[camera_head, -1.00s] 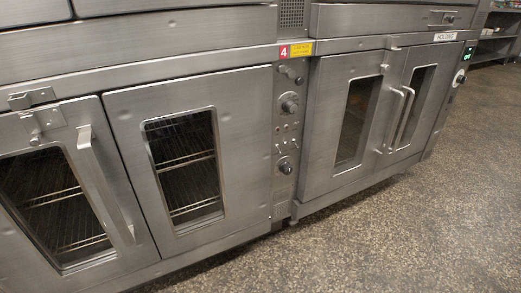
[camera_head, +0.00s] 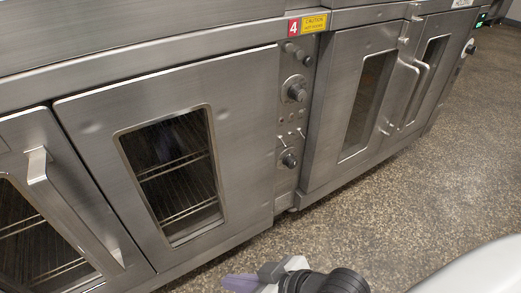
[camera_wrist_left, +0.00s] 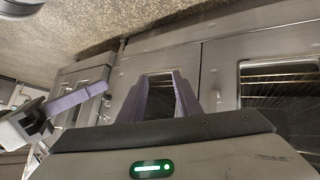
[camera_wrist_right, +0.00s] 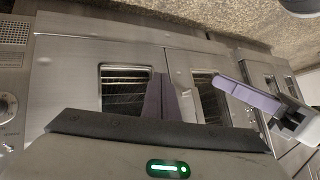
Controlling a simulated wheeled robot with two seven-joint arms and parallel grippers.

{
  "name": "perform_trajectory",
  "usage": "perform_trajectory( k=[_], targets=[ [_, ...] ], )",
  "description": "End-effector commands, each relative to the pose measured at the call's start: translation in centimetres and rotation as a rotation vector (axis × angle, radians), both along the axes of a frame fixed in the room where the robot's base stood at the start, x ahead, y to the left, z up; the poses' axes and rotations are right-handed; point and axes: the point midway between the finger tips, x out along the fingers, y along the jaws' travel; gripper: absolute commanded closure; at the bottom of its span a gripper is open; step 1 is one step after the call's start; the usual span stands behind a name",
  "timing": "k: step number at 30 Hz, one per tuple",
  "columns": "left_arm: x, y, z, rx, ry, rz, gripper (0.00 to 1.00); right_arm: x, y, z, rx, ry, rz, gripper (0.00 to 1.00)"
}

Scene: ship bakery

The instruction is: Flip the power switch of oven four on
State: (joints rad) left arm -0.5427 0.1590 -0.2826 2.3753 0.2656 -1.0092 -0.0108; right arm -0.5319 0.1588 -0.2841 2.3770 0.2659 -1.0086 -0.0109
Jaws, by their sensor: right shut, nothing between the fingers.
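Oven four's control panel (camera_head: 292,115) stands right of its doors in the head view, below a red label 4 (camera_head: 293,27). It carries two black knobs and small toggle switches (camera_head: 290,137) between them. Which toggle is the power switch, and its position, I cannot tell. My right gripper (camera_head: 240,283) is at the bottom edge of the head view, low and apart from the panel. Its fingers (camera_wrist_right: 160,98) are together and empty in the right wrist view. My left gripper (camera_wrist_left: 164,95) is open and empty in the left wrist view, facing oven doors.
Oven doors with bar handles (camera_head: 75,205) lie left of the panel. Another double-door oven (camera_head: 365,100) stands right of it, with handles sticking out. Speckled floor (camera_head: 400,190) in front of the ovens is clear. A yellow caution label (camera_head: 314,22) sits beside the 4.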

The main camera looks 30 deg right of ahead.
Motion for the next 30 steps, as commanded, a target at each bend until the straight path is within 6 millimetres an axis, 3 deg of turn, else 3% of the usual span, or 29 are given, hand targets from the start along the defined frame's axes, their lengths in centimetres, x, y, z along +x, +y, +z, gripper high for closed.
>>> perform_trajectory(
  k=[5,8,11,14,19,24,30],
  targets=[
    [0.0,-0.1,0.0,-0.001,0.0,-0.001,0.69,-0.6,0.0,-0.5,0.001,0.017,0.0,1.0],
    [0.0,-0.1,0.1,-0.001,0.0,-0.001,0.52,-0.6,-0.1,-0.6,-0.007,0.023,-0.003,1.0],
    [0.0,0.0,0.4,0.005,0.0,-0.001,0.52,-0.8,-1.7,-0.9,-0.066,0.047,-0.014,1.0],
    [-0.1,0.3,0.4,0.021,0.007,0.0,0.52,-1.3,-4.8,-1.5,-0.176,0.096,-0.036,1.0],
    [-0.5,0.9,-0.7,0.063,0.043,-0.002,0.52,-0.9,-14.0,-2.7,-0.502,0.129,-0.077,1.0],
    [-0.7,1.2,-1.6,0.082,0.061,-0.003,0.52,2.8,-20.8,-2.8,-0.809,-0.017,-0.018,1.0],
    [-0.6,1.3,-1.7,0.086,0.063,-0.003,0.52,7.9,-26.6,-1.6,-1.21,-0.24,0.126,1.0]
  ],
)
